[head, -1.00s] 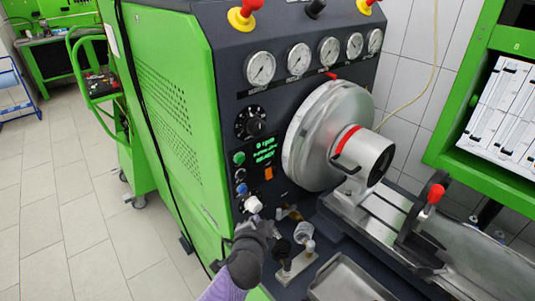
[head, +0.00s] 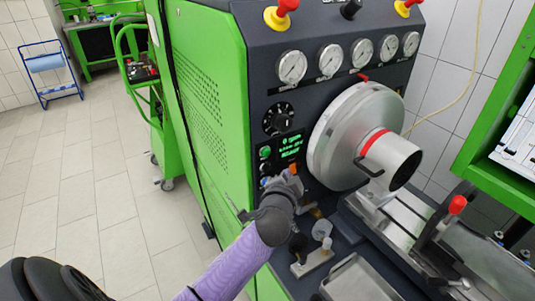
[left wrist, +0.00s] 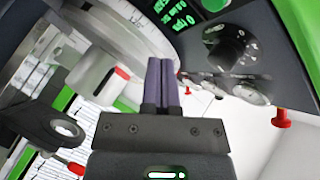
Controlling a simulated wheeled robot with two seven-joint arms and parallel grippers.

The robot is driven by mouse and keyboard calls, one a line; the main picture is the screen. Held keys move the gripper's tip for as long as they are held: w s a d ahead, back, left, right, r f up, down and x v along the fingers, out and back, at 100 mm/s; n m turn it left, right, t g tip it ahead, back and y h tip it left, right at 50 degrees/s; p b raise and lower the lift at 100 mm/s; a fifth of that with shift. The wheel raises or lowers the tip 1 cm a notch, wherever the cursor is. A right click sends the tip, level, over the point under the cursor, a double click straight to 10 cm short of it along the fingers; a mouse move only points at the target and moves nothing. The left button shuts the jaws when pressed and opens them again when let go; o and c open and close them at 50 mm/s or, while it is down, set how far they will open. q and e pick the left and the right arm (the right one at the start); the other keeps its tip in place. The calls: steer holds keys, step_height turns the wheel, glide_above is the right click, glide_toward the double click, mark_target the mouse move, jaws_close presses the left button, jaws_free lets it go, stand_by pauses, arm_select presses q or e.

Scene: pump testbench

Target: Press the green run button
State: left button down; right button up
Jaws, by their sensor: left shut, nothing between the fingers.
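The green run button (head: 265,153) is on the dark front panel of the green test bench, below a black dial and left of the lit green display (head: 291,147). The button also shows at the top edge of the left wrist view (left wrist: 213,4). My left gripper (head: 292,172) is in front of the panel, just below the display and right of the column of buttons. In the left wrist view its fingers (left wrist: 161,64) are shut together with nothing between them. It appears apart from the green button. The lower buttons are partly hidden by the gripper. My right gripper is not in view.
A black rotary dial (head: 279,118) and a row of gauges (head: 292,67) are above the button. A large silver chuck (head: 350,135) sticks out to the right of the gripper. Small fittings and a metal tray (head: 356,280) lie below.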

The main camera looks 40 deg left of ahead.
mark_target(266, 152)
arm_select(q)
steer(key=shift+w+a+b, duration=0.1)
steer(key=shift+w+a, duration=0.25)
steer(key=shift+a, duration=0.55)
steer(key=shift+w+a+b, duration=0.1)
steer(key=shift+w+a, duration=0.3)
steer(key=shift+a, duration=0.55)
steer(key=shift+w+a+b, duration=0.1)
steer(key=shift+w+a, duration=0.25)
steer(key=shift+a, duration=0.55)
steer(key=shift+a, duration=0.1)
steer(key=shift+w+a, duration=0.15)
steer(key=shift+a, duration=0.1)
